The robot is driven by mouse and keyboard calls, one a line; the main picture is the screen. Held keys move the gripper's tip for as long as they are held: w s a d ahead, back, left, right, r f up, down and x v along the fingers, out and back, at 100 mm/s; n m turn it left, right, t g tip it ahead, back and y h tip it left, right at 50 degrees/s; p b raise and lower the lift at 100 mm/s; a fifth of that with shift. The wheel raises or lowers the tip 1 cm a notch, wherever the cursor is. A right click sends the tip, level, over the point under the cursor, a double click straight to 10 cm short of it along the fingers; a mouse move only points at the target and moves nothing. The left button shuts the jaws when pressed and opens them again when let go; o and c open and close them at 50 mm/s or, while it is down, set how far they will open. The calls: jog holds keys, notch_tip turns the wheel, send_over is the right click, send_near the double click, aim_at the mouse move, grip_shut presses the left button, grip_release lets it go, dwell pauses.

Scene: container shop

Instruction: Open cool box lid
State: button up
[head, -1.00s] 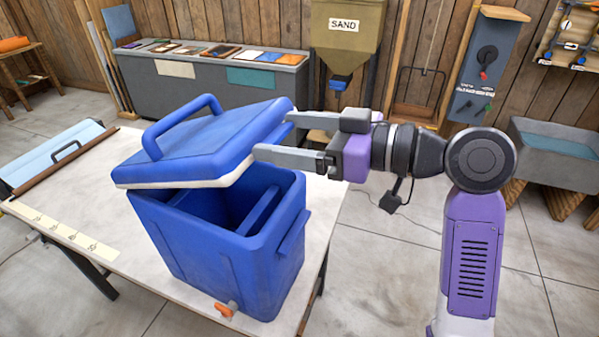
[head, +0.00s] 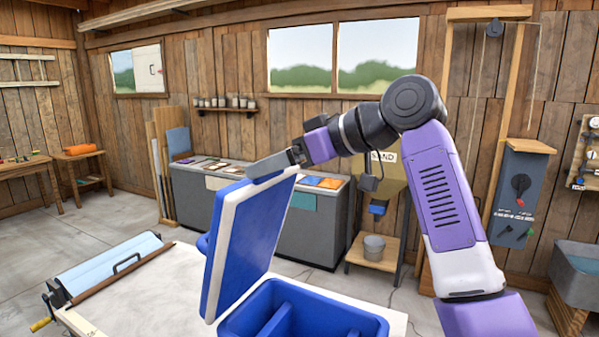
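The blue cool box (head: 375,321) stands on the white-topped table at the bottom of the head view, its lower part cut off by the frame. Its lid (head: 243,245) is swung up to the left and stands steeply, its white-edged rim showing. The inside of the box is exposed, with a blue divider across it. My gripper (head: 268,166) is at the upper edge of the lid, a grey finger lying along that edge and seeming to touch it. The other finger cannot be made out, so its opening is unclear. The lid's handle is mostly hidden behind the lid.
A roller-like device with a light blue sheet (head: 110,264) lies on the table's left (head: 145,297). Behind are a grey counter with sample tiles (head: 320,226) and a sand hopper (head: 392,185) above a bucket (head: 374,246). Open floor lies left of the table.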

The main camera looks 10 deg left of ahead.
jog(key=shift+w+a+r+h, duration=0.15)
jog(key=shift+w+a+r, duration=0.1)
jog(key=shift+a, duration=0.25)
jog(key=shift+w+a+r+h, duration=0.1)
jog(key=shift+w+a, duration=0.15)
jog(key=shift+a, duration=0.3)
jog(key=shift+w+a+r+h, duration=0.15)
jog(key=shift+w+a+r, duration=0.1)
jog(key=shift+a, duration=0.25)
jog(key=o, duration=2)
jog(key=shift+f, duration=0.1)
jog(key=shift+d, duration=0.1)
jog(key=b+v, duration=0.2)
jog(key=v, duration=0.5)
jog(key=shift+d+r, duration=0.25)
jog(key=shift+c, duration=0.4)
